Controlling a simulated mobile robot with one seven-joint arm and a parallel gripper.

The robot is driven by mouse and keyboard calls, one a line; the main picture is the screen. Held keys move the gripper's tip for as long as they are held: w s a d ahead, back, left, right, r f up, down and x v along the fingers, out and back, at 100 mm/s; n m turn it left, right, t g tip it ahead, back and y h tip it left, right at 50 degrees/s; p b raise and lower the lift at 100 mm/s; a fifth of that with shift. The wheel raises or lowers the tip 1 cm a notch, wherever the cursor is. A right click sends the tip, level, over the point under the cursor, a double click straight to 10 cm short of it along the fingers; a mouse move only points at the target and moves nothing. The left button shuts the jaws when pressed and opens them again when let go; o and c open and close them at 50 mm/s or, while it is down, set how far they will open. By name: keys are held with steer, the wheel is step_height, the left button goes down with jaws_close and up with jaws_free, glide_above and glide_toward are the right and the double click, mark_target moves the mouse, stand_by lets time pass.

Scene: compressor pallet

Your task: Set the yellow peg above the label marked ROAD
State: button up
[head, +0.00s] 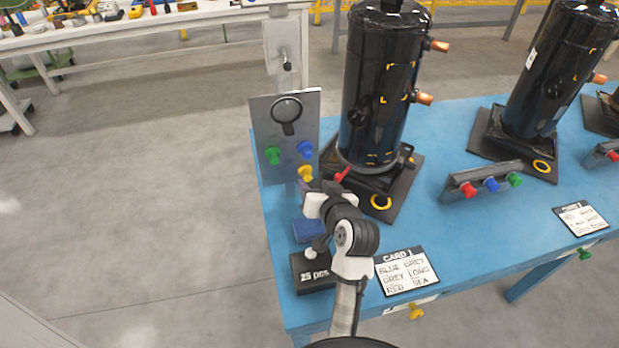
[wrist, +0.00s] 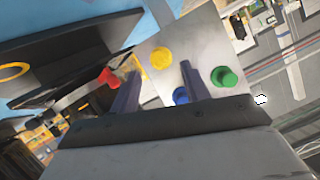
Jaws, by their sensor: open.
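A yellow peg (head: 305,173) sits low on an upright grey panel (head: 262,125), below a blue peg (head: 305,149) and a green peg (head: 273,156). My gripper (head: 322,190) is close in front of the panel's lower right side. In the wrist view my gripper (wrist: 160,70) is open, with nothing held between its fingers. The yellow peg (wrist: 160,58) shows beyond and between the fingertips. The blue peg (wrist: 180,95) is partly hidden by the right finger. Another yellow peg (head: 415,312) is at the table's front edge. I cannot read a label marked ROAD.
A red peg (head: 342,174) is right of the gripper, near a black compressor (head: 380,90). CARD 1 (head: 405,272) lies on the blue table (head: 455,240). A dark block marked 25 pcs (head: 312,275) stands at the left corner. A peg rack (head: 482,182) is further right.

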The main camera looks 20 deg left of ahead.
mark_target(308, 178)
steer(key=shift+p+x, duration=0.35)
steer(key=shift+x, duration=2.2)
jaws_close()
